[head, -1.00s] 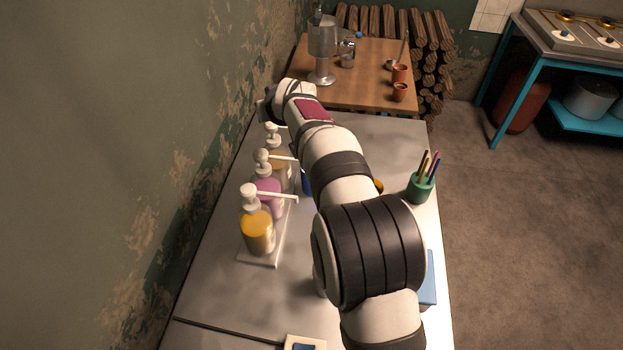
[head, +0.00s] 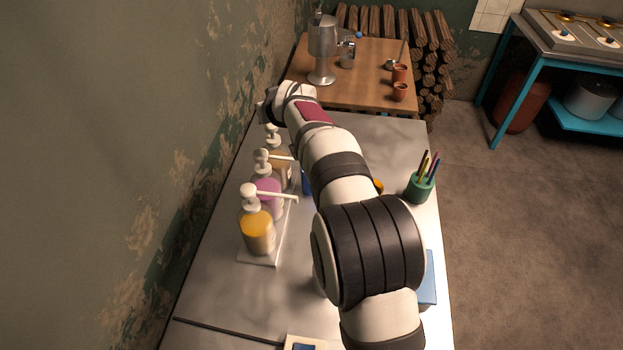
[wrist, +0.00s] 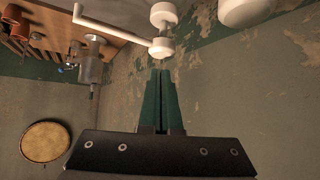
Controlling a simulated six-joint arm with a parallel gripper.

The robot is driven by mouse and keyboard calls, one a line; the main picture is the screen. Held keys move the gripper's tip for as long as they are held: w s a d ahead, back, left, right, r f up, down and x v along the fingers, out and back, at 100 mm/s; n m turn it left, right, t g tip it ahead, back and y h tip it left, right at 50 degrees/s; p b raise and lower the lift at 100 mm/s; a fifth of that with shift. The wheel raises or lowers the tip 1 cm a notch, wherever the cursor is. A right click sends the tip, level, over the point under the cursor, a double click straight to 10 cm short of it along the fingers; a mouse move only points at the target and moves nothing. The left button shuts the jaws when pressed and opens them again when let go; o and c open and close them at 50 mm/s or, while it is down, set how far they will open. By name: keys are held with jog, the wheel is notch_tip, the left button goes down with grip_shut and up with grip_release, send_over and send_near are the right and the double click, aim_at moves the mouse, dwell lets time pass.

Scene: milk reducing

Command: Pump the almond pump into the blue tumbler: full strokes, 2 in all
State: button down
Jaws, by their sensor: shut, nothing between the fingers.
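Three pump bottles with white heads stand in a row at the left of the counter in the head view: an amber one (head: 257,235) nearest, a purple one (head: 268,198) in the middle, and a tan one (head: 281,170) farthest. No label is readable, so which is almond cannot be told. My gripper, hidden by the arm's end in the head view, is over the farthest pump. In the wrist view my gripper (wrist: 161,73) is shut and empty, its fingertips close to a white pump head (wrist: 161,47); contact cannot be told. A blue piece, likely the tumbler (head: 306,184), is mostly hidden behind my arm.
A green cup of pencils (head: 419,188) stands at the counter's right edge. A blue object (head: 428,280) is partly behind my arm. A wooden table (head: 376,70) with a metal dispenser (head: 322,48) stands beyond. The wall is close on the left.

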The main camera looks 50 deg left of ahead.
aim_at(272, 126)
jog(key=shift+f, duration=1.6)
jog(key=shift+r, duration=1.7)
jog(key=shift+f, duration=0.1)
jog(key=shift+f, duration=1.55)
jog(key=shift+r, duration=1.55)
